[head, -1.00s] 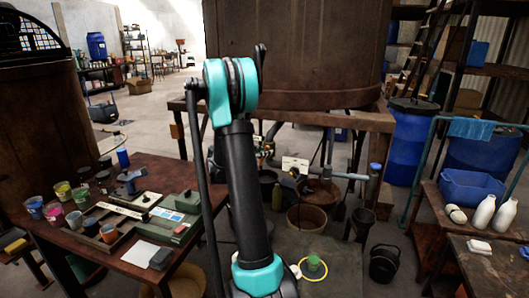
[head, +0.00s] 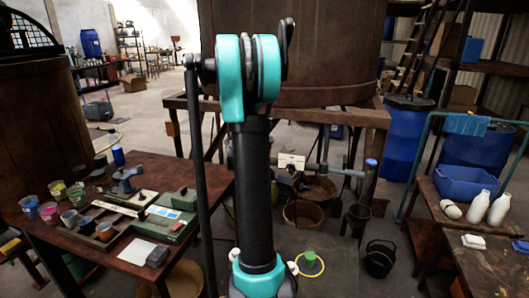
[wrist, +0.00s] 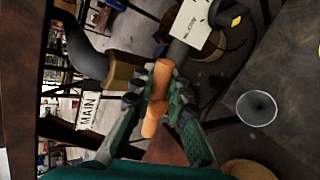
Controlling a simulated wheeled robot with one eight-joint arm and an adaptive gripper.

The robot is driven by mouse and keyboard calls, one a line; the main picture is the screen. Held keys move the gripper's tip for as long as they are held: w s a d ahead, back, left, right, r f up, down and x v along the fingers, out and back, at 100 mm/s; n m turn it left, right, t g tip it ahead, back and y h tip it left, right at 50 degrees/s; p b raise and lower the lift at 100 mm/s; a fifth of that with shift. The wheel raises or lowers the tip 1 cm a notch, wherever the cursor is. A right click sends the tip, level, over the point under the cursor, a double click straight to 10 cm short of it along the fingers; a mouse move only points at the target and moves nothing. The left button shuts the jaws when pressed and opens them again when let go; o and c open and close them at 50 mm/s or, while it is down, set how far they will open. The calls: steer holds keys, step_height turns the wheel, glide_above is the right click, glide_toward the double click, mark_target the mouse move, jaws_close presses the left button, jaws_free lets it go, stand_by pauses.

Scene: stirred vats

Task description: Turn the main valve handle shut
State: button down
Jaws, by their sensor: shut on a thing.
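The main valve handle is a small orange grip (wrist: 156,112) in the middle of the wrist view. My gripper (wrist: 157,101) is closed around it, with a dark green finger on each side. Just behind the handle, a brass collar (wrist: 123,72) joins a dark grey curved pipe (wrist: 82,52). A tilted white "MAIN" label (wrist: 89,111) stands to the left of the fingers. In the head view my arm hides the handle and my gripper.
A blank-looking white card (head: 291,161) hangs near the pipes under the large brown vat (head: 300,55). A cluttered table (head: 120,262) stands at the left. A black bucket (head: 379,260) and a yellow ring (head: 322,266) lie on the floor to the right.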

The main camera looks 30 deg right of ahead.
steer(key=shift+s+f+m+t+y, duration=0.1)
steer(key=shift+f+m+t+y, duration=0.25)
steer(key=shift+m+t+y, duration=0.35)
stand_by(0.3)
steer(key=c, duration=1.5)
jaws_free()
steer(key=shift+o, duration=0.2)
steer(key=v, duration=1.1)
steer(key=shift+s+a+r, duration=0.2)
steer(key=shift+a+r, duration=0.05)
steer(key=shift+r, duration=0.05)
